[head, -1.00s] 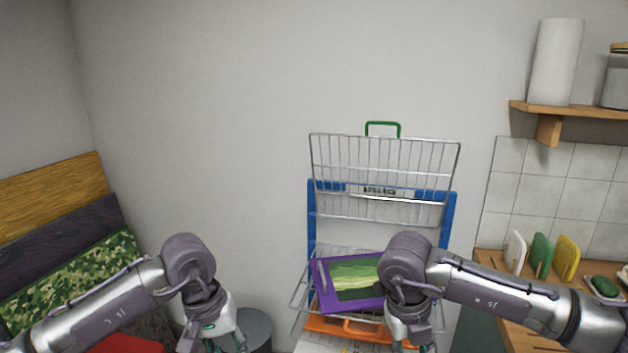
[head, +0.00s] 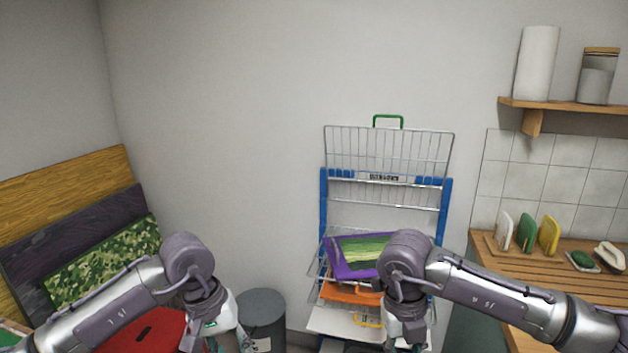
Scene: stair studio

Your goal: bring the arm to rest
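My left gripper (head: 226,343) hangs pointing down at the bottom of the head view, left of the grey bin. Its fingers are cut off by the lower picture edge. My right gripper (head: 410,343) hangs pointing down in front of the right part of the blue-framed wire rack. Its fingertips are also too low or hidden to see clearly. Both arms are bent at the elbow with the forearms down. I see nothing held in either gripper, but the fingertips are not clear.
The wire rack (head: 386,150) against the wall carries a purple item (head: 345,268) and an orange one (head: 345,293). A grey bin (head: 263,312) stands left of it. A wooden counter (head: 560,275) is at right. A red surface (head: 150,330) is at lower left.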

